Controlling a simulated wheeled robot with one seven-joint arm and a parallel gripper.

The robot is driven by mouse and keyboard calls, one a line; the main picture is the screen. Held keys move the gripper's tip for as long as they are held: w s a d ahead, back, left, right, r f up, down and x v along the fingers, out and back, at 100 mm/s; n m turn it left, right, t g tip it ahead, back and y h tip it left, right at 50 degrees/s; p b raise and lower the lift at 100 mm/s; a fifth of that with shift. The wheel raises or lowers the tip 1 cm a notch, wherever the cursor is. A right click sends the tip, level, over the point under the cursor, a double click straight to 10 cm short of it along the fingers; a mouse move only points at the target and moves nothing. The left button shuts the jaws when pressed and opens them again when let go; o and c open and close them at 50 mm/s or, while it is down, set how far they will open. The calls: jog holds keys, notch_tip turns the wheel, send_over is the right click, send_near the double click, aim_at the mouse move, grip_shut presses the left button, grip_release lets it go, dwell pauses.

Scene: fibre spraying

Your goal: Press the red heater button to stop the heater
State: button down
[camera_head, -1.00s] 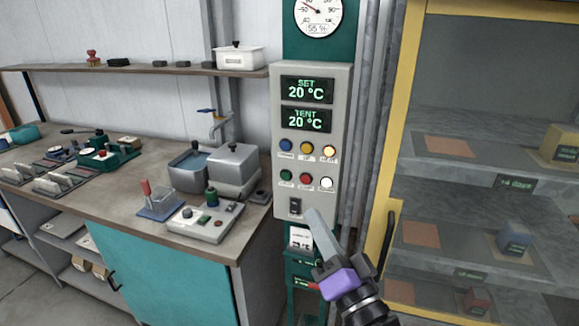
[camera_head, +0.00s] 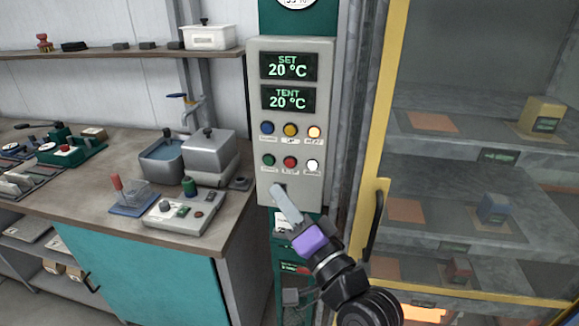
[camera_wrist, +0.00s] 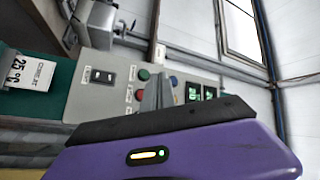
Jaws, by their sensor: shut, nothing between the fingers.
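The red button (camera_head: 290,162) is the middle one in the lower row on a grey control panel (camera_head: 326,100). It also shows dimly in the wrist view (camera_wrist: 139,96), where the panel appears turned sideways. A green button (camera_head: 268,160) is to its left and a white one (camera_head: 313,166) to its right. My gripper (camera_head: 278,192) is shut and empty. Its tip appears just below the lower button row, over the black switch at the panel's bottom. It looks apart from the red button; its distance from the panel is unclear.
A workbench (camera_head: 100,180) with tools stands left. A yellow-framed glass cabinet (camera_head: 378,130) with a dark handle stands close on the right.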

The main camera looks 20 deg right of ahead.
jog(key=shift+w+d+b, duration=0.6)
jog(key=shift+w+d, duration=0.15)
jog(key=shift+w, duration=0.25)
jog(key=shift+w+d+b, duration=0.65)
jog(key=shift+w+d, duration=0.05)
jog(key=shift+w, duration=0.25)
jog(key=shift+w+d+b, duration=0.6)
jog(key=shift+w+d, duration=0.15)
jog(key=shift+w, duration=0.25)
jog(key=shift+w+d, duration=0.1)
jog(key=shift+w+d, duration=0.15)
jog(key=shift+w, duration=0.1)
jog(key=shift+w+d+b, duration=0.25)
jog(key=shift+w+b, duration=0.1)
jog(key=shift+b, duration=0.05)
dwell(0.6)
jog(key=shift+s, duration=0.1)
jog(key=shift+s+a+p, duration=0.45)
jog(key=shift+s, duration=0.15)
jog(key=shift+s+a+p, duration=0.7)
jog(key=shift+s+a, duration=0.1)
jog(key=shift+s, duration=0.25)
jog(key=shift+s+a+p, duration=0.7)
jog(key=shift+s+a, duration=0.05)
jog(key=shift+s, duration=0.25)
